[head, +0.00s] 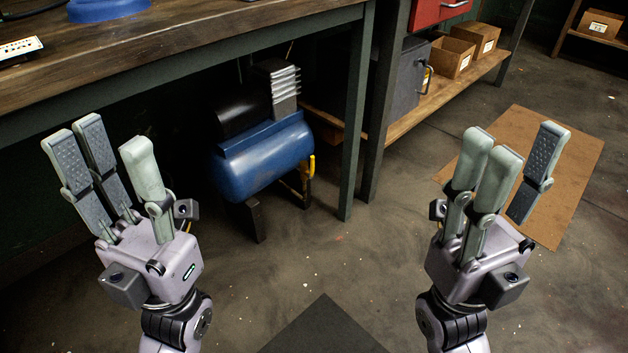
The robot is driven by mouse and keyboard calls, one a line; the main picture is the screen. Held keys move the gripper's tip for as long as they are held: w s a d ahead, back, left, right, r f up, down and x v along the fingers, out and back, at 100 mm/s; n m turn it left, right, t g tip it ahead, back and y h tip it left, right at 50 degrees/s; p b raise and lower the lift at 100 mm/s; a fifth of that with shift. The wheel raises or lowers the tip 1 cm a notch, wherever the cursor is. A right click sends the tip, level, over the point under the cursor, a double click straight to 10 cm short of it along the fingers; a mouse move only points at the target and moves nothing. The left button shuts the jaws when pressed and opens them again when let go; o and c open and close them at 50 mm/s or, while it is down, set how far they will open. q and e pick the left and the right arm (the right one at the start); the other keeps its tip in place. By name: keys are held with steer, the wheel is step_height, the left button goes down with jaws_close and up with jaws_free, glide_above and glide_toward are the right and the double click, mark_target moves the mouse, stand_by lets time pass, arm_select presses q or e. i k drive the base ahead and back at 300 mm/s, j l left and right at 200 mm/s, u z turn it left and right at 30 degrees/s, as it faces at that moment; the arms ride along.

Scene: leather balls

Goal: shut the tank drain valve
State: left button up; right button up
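A blue compressor tank (262,157) stands on the floor under the wooden workbench, with a black motor and a finned pump head on top. A small yellow part (309,168) sits at the tank's right end; it may be the drain valve, but it is too small to tell its position. My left gripper (113,165) is open and empty, in front and to the left of the tank. My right gripper (503,175) is open and empty, to the right of the tank. Neither touches the tank.
The workbench top (200,45) overhangs the tank, and a dark bench leg (354,120) stands just right of it. A low shelf (440,90) holds cardboard boxes (474,38) and a grey metal case (405,85). A brown sheet (570,185) lies on the floor. The floor before the tank is open.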

mark_target(312, 167)
steer(key=i+l, duration=0.3)
steer(key=l, duration=0.15)
steer(key=i+l+z, duration=0.1)
steer(key=i+l, duration=0.15)
steer(key=l, duration=0.2)
steer(key=i+l, duration=0.3)
steer(key=l, duration=0.15)
steer(key=z, duration=0.05)
